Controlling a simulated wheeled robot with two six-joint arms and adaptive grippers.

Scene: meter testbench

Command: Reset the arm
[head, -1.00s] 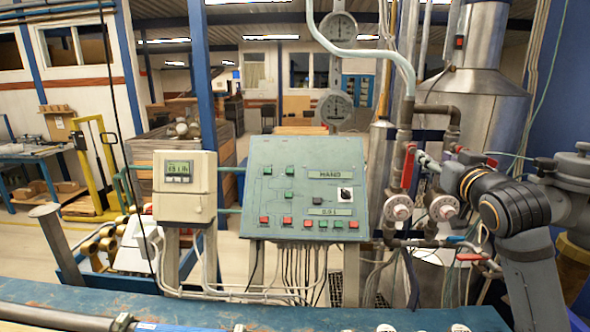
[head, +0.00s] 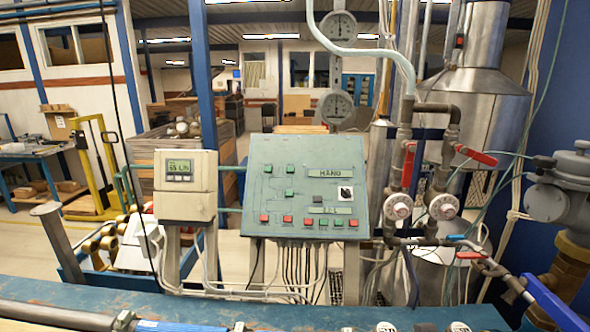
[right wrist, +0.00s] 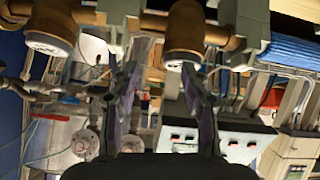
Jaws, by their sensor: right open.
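My right arm is out of the head view. My right gripper (right wrist: 160,72) shows in the right wrist view with its two fingers apart and nothing between them. That view looks upside down, with the control panel (right wrist: 225,137) and the round valve fittings (right wrist: 85,142) beyond the fingers. In the head view the green control panel (head: 305,187) stands at the middle. Two red levers sit on the pipes: one upright (head: 409,165), one sloping nearly sideways (head: 476,155). My left gripper is not seen.
A meter box (head: 185,186) with a lit display stands left of the panel. The blue bench edge (head: 340,318) runs along the front. Pipes and a grey flanged fitting (head: 565,195) crowd the right. In the right wrist view, brass-coloured fittings (right wrist: 190,30) are close to the fingers.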

